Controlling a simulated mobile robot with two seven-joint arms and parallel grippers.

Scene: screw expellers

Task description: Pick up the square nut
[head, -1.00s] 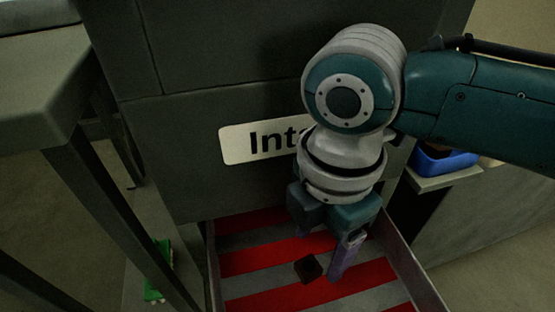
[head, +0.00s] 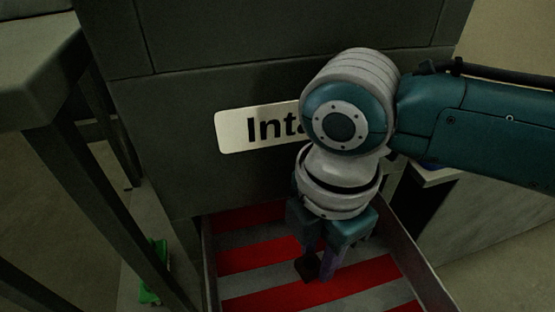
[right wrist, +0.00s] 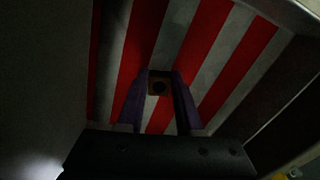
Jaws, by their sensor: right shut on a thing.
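The square nut (head: 306,268) is a small dark brown block on the red and grey striped tray floor in the head view. In the right wrist view the nut (right wrist: 158,78) shows a dark round hole and sits between the two purple fingers. My right gripper (head: 318,266) points down into the tray and is shut on the nut, with its fingers at the nut's sides. The fingers partly hide the nut in the head view. I cannot tell whether the nut is clear of the floor. My left gripper is not in view.
The striped tray (head: 235,262) has raised side walls. Behind it stands a dark grey cabinet with a partly hidden label (head: 240,128) beginning "Int". A dark table (head: 45,85) is at the left, and a green object (head: 153,270) lies low beside its leg.

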